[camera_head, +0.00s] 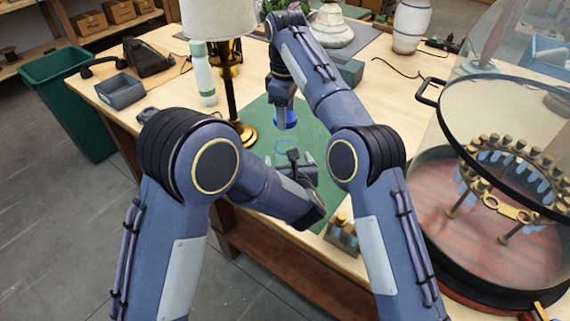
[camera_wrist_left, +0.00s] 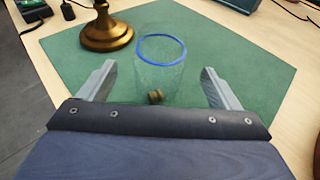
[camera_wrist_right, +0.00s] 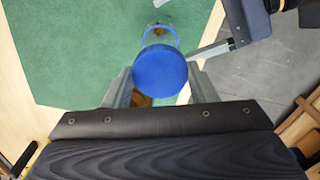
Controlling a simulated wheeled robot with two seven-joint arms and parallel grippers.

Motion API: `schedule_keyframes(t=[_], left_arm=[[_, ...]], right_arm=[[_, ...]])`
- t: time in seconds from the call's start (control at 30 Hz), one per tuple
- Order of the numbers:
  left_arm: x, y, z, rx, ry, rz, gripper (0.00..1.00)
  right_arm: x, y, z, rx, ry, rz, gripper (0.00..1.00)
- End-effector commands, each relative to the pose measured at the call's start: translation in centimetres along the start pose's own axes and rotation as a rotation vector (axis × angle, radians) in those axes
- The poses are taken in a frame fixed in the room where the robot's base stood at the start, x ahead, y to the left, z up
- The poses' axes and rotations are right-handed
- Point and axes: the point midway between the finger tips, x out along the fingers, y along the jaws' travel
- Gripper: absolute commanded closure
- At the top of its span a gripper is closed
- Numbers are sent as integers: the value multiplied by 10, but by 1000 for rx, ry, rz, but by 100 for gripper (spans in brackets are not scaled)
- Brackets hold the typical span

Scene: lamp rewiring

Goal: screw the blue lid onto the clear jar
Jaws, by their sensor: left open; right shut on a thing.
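The clear jar (camera_wrist_left: 160,70) with a blue rim stands upright and open on the green mat. A small brass-coloured piece (camera_wrist_left: 155,97) shows at its base. My left gripper (camera_wrist_left: 162,82) is open, with one finger on each side of the jar and gaps between. The jar's rim also shows faintly in the head view (camera_head: 284,146). My right gripper (camera_wrist_right: 161,82) is shut on the blue lid (camera_wrist_right: 160,70). The lid also shows in the head view (camera_head: 285,119), hanging above the mat, apart from the jar. In the right wrist view the jar (camera_wrist_right: 162,34) is partly hidden by the lid.
A brass lamp (camera_head: 243,133) stands on the mat (camera_head: 262,112) left of the jar. A white-green bottle (camera_head: 203,75) is further left. A large glass dome (camera_head: 500,110) over a round base fills the right. A small block with pegs (camera_head: 342,234) sits near the table's front edge.

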Motion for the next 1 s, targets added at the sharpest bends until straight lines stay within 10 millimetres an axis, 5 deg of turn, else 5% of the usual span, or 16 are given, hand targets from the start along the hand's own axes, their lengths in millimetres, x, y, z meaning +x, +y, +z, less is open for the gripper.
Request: schedule_keyframes(t=[0.5,0.9,1.0], left_arm=[[66,0,0,1,0,1,15],[74,0,0,1,0,0,15],[74,0,0,1,0,0,25]], right_arm=[[0,0,0,1,0,0,69],[0,0,0,1,0,0,69],[0,0,0,1,0,0,69]])
